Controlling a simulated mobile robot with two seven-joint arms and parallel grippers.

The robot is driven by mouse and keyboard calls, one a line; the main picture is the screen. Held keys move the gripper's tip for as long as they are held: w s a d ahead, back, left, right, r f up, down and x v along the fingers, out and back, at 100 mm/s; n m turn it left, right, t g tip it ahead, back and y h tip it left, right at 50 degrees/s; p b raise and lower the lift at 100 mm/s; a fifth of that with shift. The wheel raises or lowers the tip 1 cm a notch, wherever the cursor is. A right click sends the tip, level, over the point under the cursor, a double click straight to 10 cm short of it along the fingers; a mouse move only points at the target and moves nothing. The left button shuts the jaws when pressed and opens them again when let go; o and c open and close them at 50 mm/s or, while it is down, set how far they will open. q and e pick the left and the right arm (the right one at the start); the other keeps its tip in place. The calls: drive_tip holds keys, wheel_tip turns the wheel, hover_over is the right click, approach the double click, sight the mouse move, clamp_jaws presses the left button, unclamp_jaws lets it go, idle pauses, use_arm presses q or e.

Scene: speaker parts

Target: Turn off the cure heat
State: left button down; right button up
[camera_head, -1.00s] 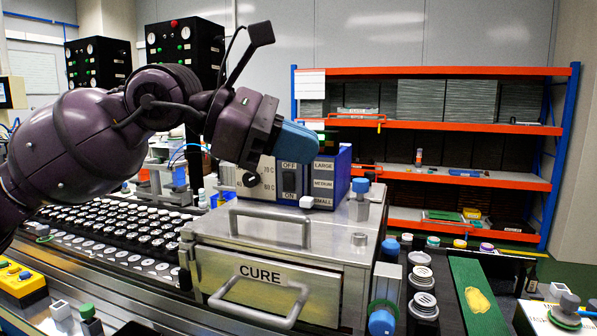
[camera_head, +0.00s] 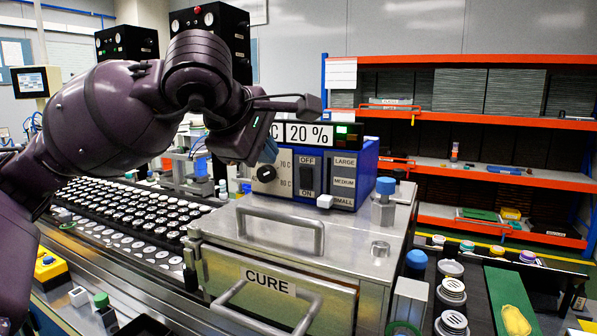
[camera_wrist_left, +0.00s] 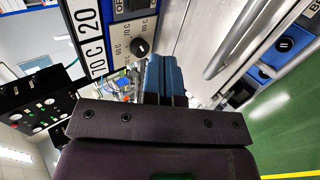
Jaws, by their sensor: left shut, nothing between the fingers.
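The blue control box (camera_head: 366,165) stands on top of the steel CURE oven (camera_head: 330,240). Its display (camera_head: 308,134) shows "20 %", and the wrist view adds "70 C". The dark OFF/ON rocker switch (camera_head: 307,175) is on the front; I cannot tell which way it is tipped. The round black knob (camera_head: 266,173) is left of it, and it also shows in the left wrist view (camera_wrist_left: 141,47). My left gripper (camera_head: 268,150) is shut and empty, with its blue fingertips just above the knob in the picture; contact cannot be told. The fingers also show in the wrist view (camera_wrist_left: 165,75).
A blue-capped fitting (camera_head: 385,202) stands right of the box. Rows of speaker parts (camera_head: 130,215) fill the conveyor at left. An orange shelf (camera_head: 460,165) stands behind.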

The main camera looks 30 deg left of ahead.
sight(304, 175)
drive_tip(key=shift+w, duration=0.1)
use_arm(q)
drive_tip(key=b+x, duration=0.1)
drive_tip(key=x, duration=0.8)
drive_tip(key=shift+w+f, duration=0.1)
drive_tip(key=shift+f, duration=0.1)
drive_tip(key=w, duration=0.3)
drive_tip(key=shift+w, duration=0.1)
drive_tip(key=shift+w+a+r, duration=0.1)
drive_tip(key=shift+w, duration=0.55)
drive_tip(key=shift+w+r+g+p, duration=0.25)
drive_tip(key=shift+g+p, duration=0.05)
drive_tip(key=shift+p, duration=0.05)
drive_tip(key=shift+f, duration=0.15)
use_arm(e)
drive_tip(key=shift+f, duration=0.15)
drive_tip(key=shift+w, duration=0.1)
